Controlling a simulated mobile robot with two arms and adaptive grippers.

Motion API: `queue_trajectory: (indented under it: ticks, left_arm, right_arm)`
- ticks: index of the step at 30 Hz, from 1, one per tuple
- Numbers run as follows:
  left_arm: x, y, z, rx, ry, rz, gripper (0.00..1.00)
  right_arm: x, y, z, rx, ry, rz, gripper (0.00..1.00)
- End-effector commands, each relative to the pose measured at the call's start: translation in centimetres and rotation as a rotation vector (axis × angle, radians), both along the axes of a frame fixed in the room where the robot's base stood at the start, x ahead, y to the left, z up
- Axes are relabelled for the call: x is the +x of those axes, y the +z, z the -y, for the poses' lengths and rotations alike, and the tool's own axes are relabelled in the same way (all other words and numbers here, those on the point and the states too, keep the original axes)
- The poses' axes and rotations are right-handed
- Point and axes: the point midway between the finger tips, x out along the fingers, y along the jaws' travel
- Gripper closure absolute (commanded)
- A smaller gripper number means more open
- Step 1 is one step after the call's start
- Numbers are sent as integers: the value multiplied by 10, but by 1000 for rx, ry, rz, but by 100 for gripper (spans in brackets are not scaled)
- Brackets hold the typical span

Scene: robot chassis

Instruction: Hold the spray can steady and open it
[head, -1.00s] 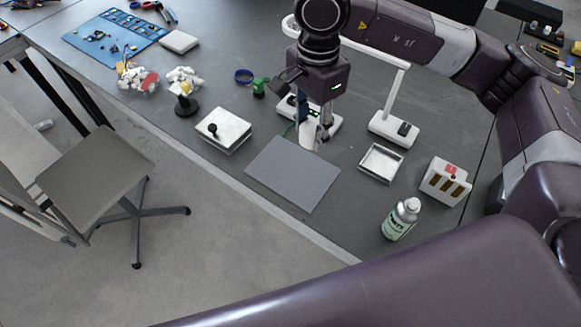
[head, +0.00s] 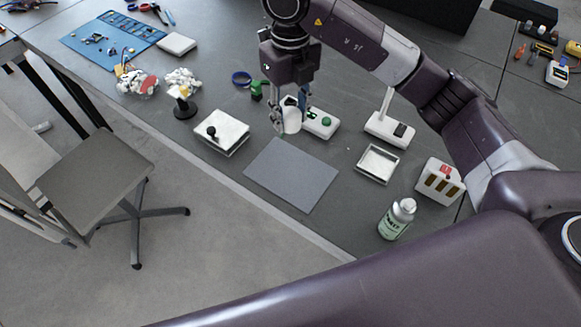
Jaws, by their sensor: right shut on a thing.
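The spray can (head: 395,221), with a pale green label and a grey-white top, stands upright on the dark table at the lower right. My right gripper (head: 288,123) is well up and left of the can, over the table behind the grey mat. It is shut on a small white rounded piece (head: 292,121), possibly a cap; the picture is too small to be sure. My left gripper is not in view.
A grey mat (head: 291,175) lies bare on the table. Around it are a white box with a black knob (head: 221,133), an open white tray (head: 378,164), a lamp base (head: 389,129) and a white holder with brown slots (head: 439,182). A chair (head: 95,175) stands left.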

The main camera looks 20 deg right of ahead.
Motion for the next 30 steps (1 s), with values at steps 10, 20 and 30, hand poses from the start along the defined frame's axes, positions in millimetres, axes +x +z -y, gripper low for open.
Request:
queue_trajectory:
  ticks: [10, 20, 30]
  left_arm:
    - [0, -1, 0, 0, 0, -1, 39]
    - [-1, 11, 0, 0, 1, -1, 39]
    - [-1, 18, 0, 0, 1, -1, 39]
  right_arm:
    - [-4, -80, -1, 1, 1, -12, 95]
    - [-1, -143, 0, 0, 3, -3, 95]
    - [-1, -184, 0, 0, 1, -5, 95]
